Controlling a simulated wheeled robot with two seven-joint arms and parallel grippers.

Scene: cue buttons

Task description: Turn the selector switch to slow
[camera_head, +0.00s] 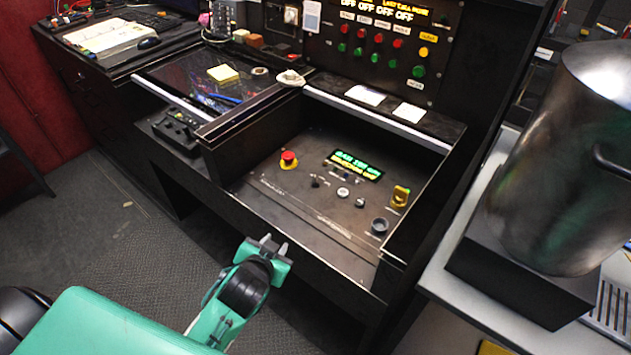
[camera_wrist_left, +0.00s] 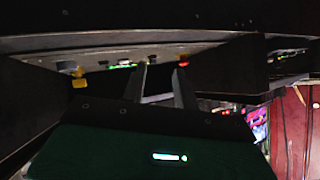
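The control panel (camera_head: 290,215) is a dark recessed surface. It carries a yellow knob (camera_head: 400,196), a red button on a yellow base (camera_head: 289,159), a lit green display (camera_head: 357,165) and small dark and light knobs. I cannot read which one is the selector switch or its position. My left gripper (camera_head: 274,244) is in front of the panel's near edge, apart from all controls. Its two fingers are apart with nothing between them, also in the left wrist view (camera_wrist_left: 161,82). That view shows the yellow knob (camera_wrist_left: 79,80) at left and the red button (camera_wrist_left: 183,63). My right gripper is not in view.
A raised black frame borders the panel, with a front lip (camera_head: 300,255) between my gripper and the controls. A large metal pot (camera_head: 560,160) stands at right on a black block. An upright board of coloured buttons (camera_head: 375,40) is behind. Floor at left is clear.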

